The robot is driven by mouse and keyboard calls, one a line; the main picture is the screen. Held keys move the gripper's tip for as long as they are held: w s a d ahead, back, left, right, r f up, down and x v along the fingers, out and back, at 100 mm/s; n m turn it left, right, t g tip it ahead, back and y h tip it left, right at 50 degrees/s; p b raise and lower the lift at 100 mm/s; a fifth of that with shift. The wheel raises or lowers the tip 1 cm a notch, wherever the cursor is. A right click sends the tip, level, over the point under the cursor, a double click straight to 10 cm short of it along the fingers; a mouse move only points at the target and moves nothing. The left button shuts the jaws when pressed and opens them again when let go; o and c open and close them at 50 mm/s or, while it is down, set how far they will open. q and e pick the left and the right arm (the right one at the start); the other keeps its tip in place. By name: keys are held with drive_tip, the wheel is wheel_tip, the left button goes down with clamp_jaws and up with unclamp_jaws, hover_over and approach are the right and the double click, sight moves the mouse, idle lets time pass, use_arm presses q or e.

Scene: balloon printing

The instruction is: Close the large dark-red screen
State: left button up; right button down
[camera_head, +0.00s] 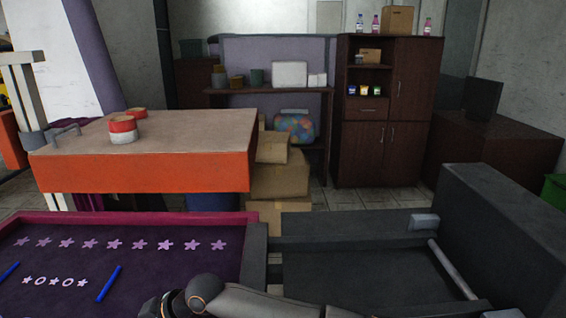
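A large flat panel with a dark-red to magenta frame (130,216) lies in the lower left, cut off by the left and bottom picture edges. I take it to be the screen. Its dark purple face bears a row of pale purple stars and a shorter row of white shapes. Two blue strips lie on the face. Whether it is open or closed, and where its hinge is, I cannot tell. A grey arm link of mine with a round joint crosses the bottom middle, in front of the panel's lower right corner. No fingertips of either gripper show.
A dark grey frame (360,224) with a metal rod (452,268) and a tall block (505,225) stands right of the panel. Cardboard boxes (278,181) and cabinets (375,155) stand farther back.

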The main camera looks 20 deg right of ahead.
drive_tip(key=shift+s+d+f, duration=0.1)
drive_tip(key=shift+s+f, duration=0.05)
drive_tip(key=shift+f, duration=0.4)
drive_tip(key=shift+s+d+f, duration=0.1)
drive_tip(key=shift+s+f, duration=0.05)
drive_tip(key=shift+f, duration=0.4)
use_arm(q)
drive_tip(key=shift+w, duration=0.25)
drive_tip(key=shift+a, duration=0.1)
drive_tip(key=shift+s+f, duration=0.1)
drive_tip(key=shift+s, duration=0.05)
use_arm(e)
drive_tip(key=shift+r, duration=0.1)
drive_tip(key=r+p, duration=0.1)
drive_tip(key=r, duration=0.1)
drive_tip(key=r+p, duration=0.4)
drive_tip(key=shift+w+r, duration=0.2)
drive_tip(key=shift+w, duration=0.05)
use_arm(q)
drive_tip(key=r, duration=0.3)
drive_tip(key=shift+s+a+r, duration=0.1)
drive_tip(key=shift+s+a, duration=0.2)
drive_tip(key=shift+a, duration=0.05)
use_arm(e)
drive_tip(key=v, duration=0.9)
drive_tip(key=shift+a+r, duration=0.15)
drive_tip(key=shift+r, duration=0.4)
use_arm(q)
drive_tip(key=shift+s, duration=0.1)
